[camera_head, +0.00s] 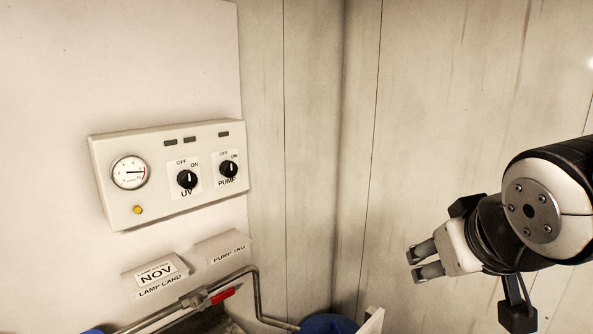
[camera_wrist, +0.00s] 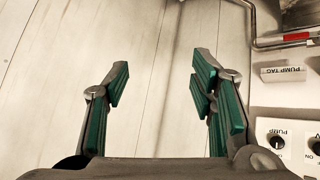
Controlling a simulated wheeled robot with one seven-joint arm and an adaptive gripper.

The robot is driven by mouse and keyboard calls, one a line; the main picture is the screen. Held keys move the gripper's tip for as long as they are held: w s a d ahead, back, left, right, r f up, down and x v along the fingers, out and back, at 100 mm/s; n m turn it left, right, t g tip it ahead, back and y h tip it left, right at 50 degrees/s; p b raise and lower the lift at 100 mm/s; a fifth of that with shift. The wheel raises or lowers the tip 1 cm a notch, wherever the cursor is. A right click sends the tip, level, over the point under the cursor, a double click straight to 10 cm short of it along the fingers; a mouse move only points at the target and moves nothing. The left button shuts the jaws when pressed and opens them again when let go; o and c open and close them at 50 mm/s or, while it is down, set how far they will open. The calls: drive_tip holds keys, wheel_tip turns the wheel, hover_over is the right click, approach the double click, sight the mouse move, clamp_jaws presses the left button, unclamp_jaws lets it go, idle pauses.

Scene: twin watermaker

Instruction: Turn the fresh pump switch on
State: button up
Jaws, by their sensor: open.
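The pump switch (camera_head: 228,169) is a black rotary knob labelled PUMP, at the right end of a white wall panel (camera_head: 150,211). OFF and ON are printed above it; I cannot tell for sure which its white mark points at. It also shows upside down at the lower right of the wrist view (camera_wrist: 277,142). My gripper (camera_head: 417,264) is to the right of the panel and lower, well apart from it. In the wrist view its two green-padded fingers (camera_wrist: 160,82) are spread with nothing between them.
A similar UV knob (camera_head: 187,180) sits left of the pump switch, beside a round gauge (camera_head: 130,172) and a yellow button (camera_head: 138,210). Below are a lamp card (camera_head: 156,272), a pump tag (camera_head: 222,247) and a pipe with a red handle (camera_head: 222,295). Bare wall lies between panel and gripper.

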drive_tip(key=w+a+n+t+y, duration=0.25)
drive_tip(key=w+a, duration=0.35)
drive_tip(key=w, duration=0.3)
drive_tip(key=n+y+b, duration=0.1)
drive_tip(key=n+y, duration=0.6)
drive_tip(key=y, duration=0.5)
approach(231, 170)
drive_tip(key=shift+t, duration=0.35)
drive_tip(key=x, duration=0.8)
drive_tip(key=shift+w+a+f, duration=0.15)
drive_tip(key=shift+a, duration=0.2)
drive_tip(key=c, duration=1.1)
